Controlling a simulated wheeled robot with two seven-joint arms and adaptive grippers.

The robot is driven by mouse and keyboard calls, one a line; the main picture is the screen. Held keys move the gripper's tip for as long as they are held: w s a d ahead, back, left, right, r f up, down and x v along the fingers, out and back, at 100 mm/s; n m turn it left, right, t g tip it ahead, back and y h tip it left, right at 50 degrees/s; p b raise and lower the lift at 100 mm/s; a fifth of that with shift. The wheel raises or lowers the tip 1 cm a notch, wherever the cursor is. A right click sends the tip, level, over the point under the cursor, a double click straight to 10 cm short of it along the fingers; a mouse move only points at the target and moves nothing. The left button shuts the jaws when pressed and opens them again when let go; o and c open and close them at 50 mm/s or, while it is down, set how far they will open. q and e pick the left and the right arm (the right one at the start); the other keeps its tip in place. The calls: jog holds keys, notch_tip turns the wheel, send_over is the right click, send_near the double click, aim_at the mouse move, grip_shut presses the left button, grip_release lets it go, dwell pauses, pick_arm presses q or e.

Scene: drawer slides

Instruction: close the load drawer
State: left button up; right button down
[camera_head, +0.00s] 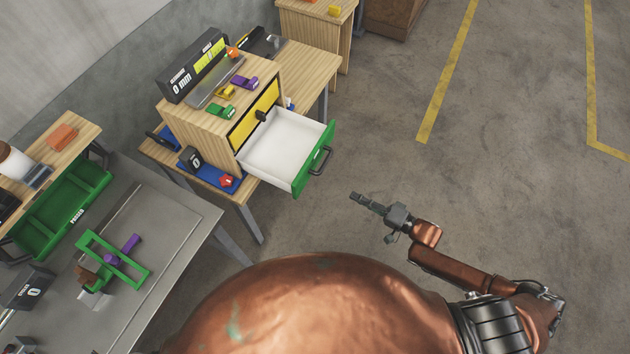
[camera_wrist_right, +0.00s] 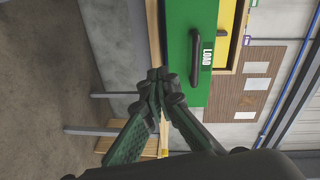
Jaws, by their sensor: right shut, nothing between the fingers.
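The load drawer (camera_head: 283,148) is pulled out of the wooden cabinet (camera_head: 218,120), and its white inside looks empty. Its green front, with a dark bar handle (camera_head: 321,160), faces right in the head view. In the right wrist view the green front with the label LOAD (camera_wrist_right: 207,57) and the handle (camera_wrist_right: 195,58) fill the upper middle. My right gripper (camera_head: 356,197) is shut and empty, apart from the drawer, to the right of and below its front in the head view. In the wrist view its fingertips (camera_wrist_right: 157,78) meet, left of and below the handle. My left gripper is not in view.
Above the drawer is a yellow drawer front (camera_head: 254,115). Small coloured parts and a display box (camera_head: 194,66) stand on the cabinet top. A grey table (camera_head: 177,235) with a green frame (camera_head: 112,259) is at lower left. The floor right of the drawer is clear.

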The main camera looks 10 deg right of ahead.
jog(key=s+a+r+m+y, duration=0.1)
jog(key=s+a+r+y, duration=0.15)
jog(key=r, duration=0.25)
send_near(306, 177)
jog(key=shift+g, duration=0.3)
jog(key=b+x, duration=0.1)
jog(key=x, duration=0.5)
jog(key=shift+r, duration=0.1)
jog(key=shift+w+a, duration=0.25)
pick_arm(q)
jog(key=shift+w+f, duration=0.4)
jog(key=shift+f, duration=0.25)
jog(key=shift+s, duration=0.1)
pick_arm(e)
jog(key=shift+w, duration=0.1)
